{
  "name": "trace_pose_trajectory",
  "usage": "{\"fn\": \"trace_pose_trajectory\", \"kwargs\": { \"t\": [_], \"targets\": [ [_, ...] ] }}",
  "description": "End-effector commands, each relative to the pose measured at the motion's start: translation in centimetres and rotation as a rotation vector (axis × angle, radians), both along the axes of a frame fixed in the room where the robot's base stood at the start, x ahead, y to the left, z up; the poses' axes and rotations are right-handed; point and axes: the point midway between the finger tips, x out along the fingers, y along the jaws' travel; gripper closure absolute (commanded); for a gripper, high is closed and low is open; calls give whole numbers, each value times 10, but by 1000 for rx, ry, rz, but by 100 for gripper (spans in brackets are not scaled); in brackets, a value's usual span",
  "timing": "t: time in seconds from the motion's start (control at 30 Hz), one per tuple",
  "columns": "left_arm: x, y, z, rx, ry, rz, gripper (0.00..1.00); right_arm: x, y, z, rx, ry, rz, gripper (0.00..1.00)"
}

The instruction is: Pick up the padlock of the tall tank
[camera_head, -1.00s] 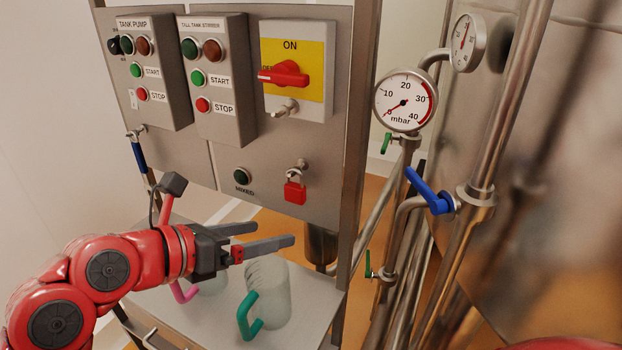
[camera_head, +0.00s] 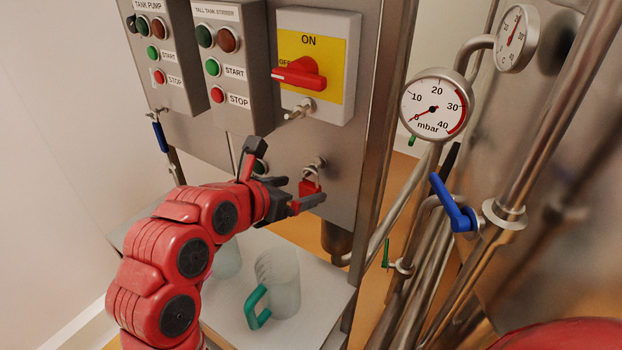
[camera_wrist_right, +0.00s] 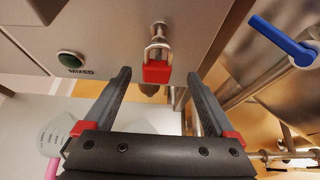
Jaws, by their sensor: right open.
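The red padlock (camera_head: 309,186) hangs by its shackle from a metal fitting on the steel panel, below the switch box. In the right wrist view the padlock (camera_wrist_right: 157,72) shows between the fingertips, near their ends, with a gap on each side. My right gripper (camera_head: 309,201) is open and empty, just in front of the padlock. Its fingers partly cover the padlock's lower part in the head view. I cannot tell how much depth separates the fingertips from the padlock. My left gripper is not in view.
The red-handled switch (camera_head: 299,73) and a metal hasp (camera_head: 299,109) sit above the padlock. Jugs, one with a green handle (camera_head: 255,306), stand on the shelf (camera_head: 320,310) below. Pipes, a pressure gauge (camera_head: 437,105) and a blue valve handle (camera_head: 452,204) are at right.

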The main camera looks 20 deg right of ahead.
Motion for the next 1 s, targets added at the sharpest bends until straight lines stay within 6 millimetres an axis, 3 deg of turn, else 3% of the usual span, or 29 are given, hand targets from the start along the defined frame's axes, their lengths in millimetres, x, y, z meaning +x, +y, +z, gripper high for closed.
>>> {"fn": "trace_pose_trajectory", "kwargs": {
  "t": [0.27,0.5,0.83,1.0],
  "targets": [
    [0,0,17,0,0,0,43,11,-14,-8,-3,2,-3,10],
    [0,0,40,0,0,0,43,30,-34,-26,-1,4,-3,10],
    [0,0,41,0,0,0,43,36,-39,-34,0,-2,1,10],
    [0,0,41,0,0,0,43,36,-39,-34,0,-1,1,41]
  ]
}}
